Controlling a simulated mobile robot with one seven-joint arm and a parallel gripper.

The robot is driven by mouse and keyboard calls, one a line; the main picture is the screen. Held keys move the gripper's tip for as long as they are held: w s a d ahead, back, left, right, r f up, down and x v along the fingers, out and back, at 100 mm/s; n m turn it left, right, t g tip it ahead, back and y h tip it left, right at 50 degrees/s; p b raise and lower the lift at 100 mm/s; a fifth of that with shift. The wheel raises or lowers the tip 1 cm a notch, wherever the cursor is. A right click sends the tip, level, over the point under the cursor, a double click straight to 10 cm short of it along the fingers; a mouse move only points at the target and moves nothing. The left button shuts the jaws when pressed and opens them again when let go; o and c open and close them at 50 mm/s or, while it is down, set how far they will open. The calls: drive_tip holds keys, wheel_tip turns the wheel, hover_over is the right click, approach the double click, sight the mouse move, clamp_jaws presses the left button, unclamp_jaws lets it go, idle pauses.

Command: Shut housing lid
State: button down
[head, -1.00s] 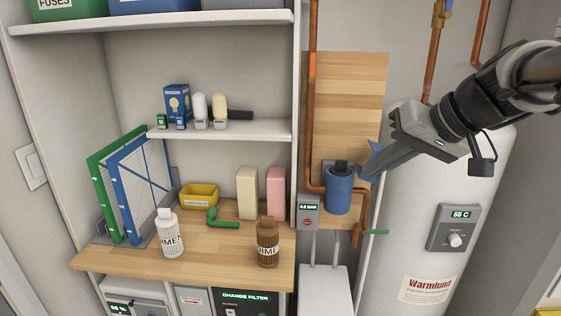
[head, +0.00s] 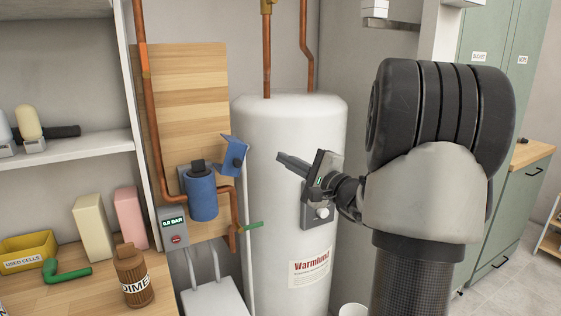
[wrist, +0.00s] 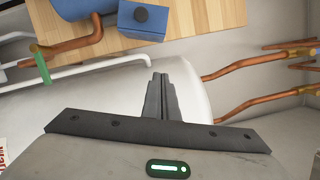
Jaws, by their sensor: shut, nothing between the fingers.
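The blue cylindrical housing (head: 201,198) is mounted on the wooden board by the copper pipe, with a dark piece on top. A blue flap, which looks like its lid (head: 234,155), stands tilted up at its right, not over the housing. In the wrist view the housing (wrist: 72,8) is cut off at the top left, and the blue lid (wrist: 142,20) with a dark round knob is at top centre. My gripper (head: 281,157) is shut and empty, in front of the white tank, right of the lid and apart from it. Its closed fingers (wrist: 160,78) point toward the lid in the wrist view.
The white tank (head: 270,125) stands close behind my gripper. A brown bottle (head: 133,278) and a yellow bin (head: 28,250) are on the bench at left.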

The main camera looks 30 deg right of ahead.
sight(231, 157)
drive_tip(key=w+a+r, duration=0.2)
drive_tip(key=w+a, duration=0.3)
drive_tip(key=w, duration=0.2)
drive_tip(key=shift+a, duration=0.3)
